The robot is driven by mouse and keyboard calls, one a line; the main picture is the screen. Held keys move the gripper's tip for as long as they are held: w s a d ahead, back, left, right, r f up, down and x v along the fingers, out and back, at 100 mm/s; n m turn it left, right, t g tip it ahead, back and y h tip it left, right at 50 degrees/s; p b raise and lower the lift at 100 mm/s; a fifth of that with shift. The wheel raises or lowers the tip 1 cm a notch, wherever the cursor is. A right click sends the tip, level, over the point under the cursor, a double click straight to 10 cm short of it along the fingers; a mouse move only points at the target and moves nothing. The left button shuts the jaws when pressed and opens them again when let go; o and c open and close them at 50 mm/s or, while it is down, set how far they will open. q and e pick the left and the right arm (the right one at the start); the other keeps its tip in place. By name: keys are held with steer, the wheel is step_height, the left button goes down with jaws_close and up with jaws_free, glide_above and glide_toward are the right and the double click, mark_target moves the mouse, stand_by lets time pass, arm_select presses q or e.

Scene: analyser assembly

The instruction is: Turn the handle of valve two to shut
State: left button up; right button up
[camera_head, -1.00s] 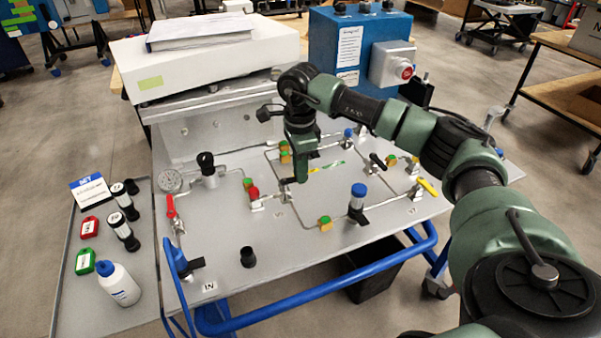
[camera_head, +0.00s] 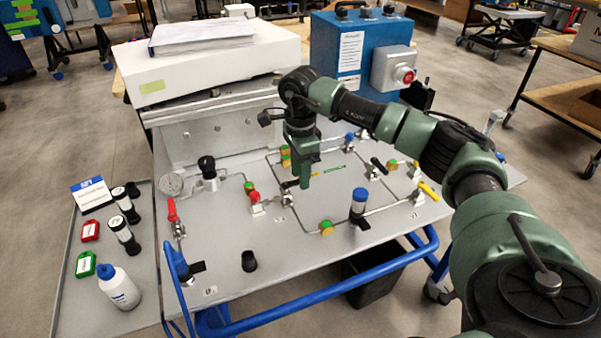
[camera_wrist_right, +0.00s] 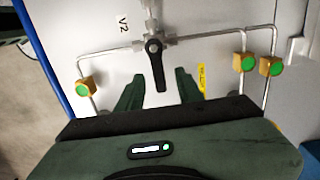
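Valve two, marked V2, shows in the right wrist view with its black handle (camera_wrist_right: 160,75) pointing down the picture, toward my gripper, across the horizontal pipe run. My right gripper (camera_wrist_right: 158,80) is open, with one finger on each side of the handle's free end and visible gaps on both sides. In the head view, the right gripper (camera_head: 305,185) points down beside valve two's black handle (camera_head: 290,184) and partly hides the valve. I cannot tell its exact height over the panel. My left gripper is not in view.
A red-knobbed valve (camera_head: 255,198) and a blue-capped post (camera_head: 359,200) stand near valve two. Other handles are red (camera_head: 172,210), black (camera_head: 377,164) and yellow (camera_head: 429,190). Green-and-orange fittings (camera_head: 326,228) sit on the pipes. The front panel middle is fairly clear.

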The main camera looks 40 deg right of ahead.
steer(key=shift+r, duration=0.1)
step_height(320, 180, up, 8)
steer(key=shift+f+b, duration=0.2)
steer(key=shift+b, duration=0.1)
